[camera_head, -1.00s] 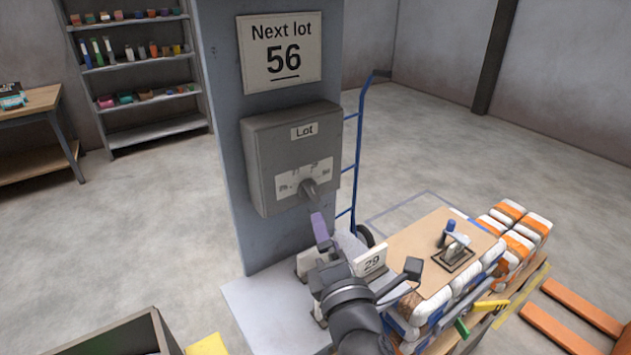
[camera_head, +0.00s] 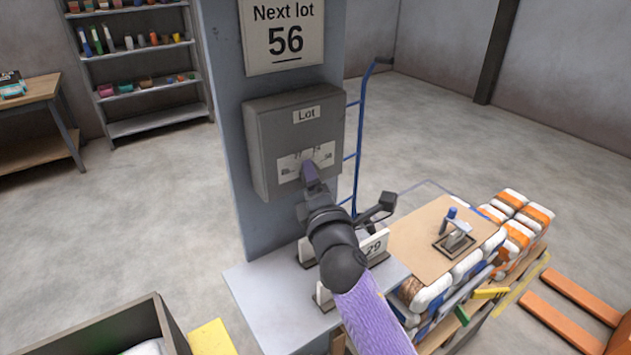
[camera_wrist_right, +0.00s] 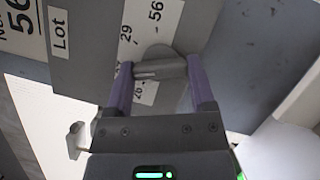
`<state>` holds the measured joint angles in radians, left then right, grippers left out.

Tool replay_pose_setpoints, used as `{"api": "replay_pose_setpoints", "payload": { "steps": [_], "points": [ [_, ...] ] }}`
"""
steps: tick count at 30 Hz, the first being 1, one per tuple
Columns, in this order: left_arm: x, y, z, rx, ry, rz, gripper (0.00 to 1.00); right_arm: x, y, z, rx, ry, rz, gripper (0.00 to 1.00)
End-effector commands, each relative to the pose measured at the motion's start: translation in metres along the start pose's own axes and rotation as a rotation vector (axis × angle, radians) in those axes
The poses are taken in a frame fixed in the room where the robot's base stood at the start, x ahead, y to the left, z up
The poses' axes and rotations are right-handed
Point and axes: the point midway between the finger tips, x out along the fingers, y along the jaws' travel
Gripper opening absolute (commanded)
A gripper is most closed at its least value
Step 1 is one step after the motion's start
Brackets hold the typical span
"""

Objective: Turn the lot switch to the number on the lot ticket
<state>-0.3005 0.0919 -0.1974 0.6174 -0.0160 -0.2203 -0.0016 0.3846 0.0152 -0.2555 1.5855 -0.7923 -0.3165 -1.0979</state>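The lot ticket (camera_head: 284,35) on the grey column reads "Next lot 56". Below it is the grey box labelled "Lot" (camera_head: 262,150), with a white number plate (camera_head: 290,166). In the right wrist view the grey switch knob (camera_wrist_right: 160,68) lies across the plate (camera_wrist_right: 150,22), where 56 and 29 can be read. My right gripper (camera_wrist_right: 160,62) is at the knob, its purple fingers apart with one at each end of it. Whether they press on it is hard to tell. In the head view my right gripper (camera_head: 309,172) hides the knob. My left gripper is out of view.
A grey ledge (camera_head: 260,300) below the box holds white number cards, one reading 29 (camera_head: 375,246). A pallet of bags topped by a brown board (camera_head: 420,225) stands to the right. A blue hand truck (camera_head: 359,140) stands behind the column.

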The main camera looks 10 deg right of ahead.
Motion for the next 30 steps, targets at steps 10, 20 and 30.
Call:
{"api": "replay_pose_setpoints", "payload": {
  "steps": [10,20,30],
  "points": [
    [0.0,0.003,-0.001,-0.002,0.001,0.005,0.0,0.0,0.0,0.0,0.001,0.0,-0.001,0.12],
    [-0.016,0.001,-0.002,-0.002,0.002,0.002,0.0,0.0,0.003,0.001,0.097,0.001,-0.042,0.12],
    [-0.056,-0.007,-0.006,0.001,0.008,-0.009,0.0,0.001,0.008,0.002,0.37,0.0,-0.156,0.12]
  ]
}}
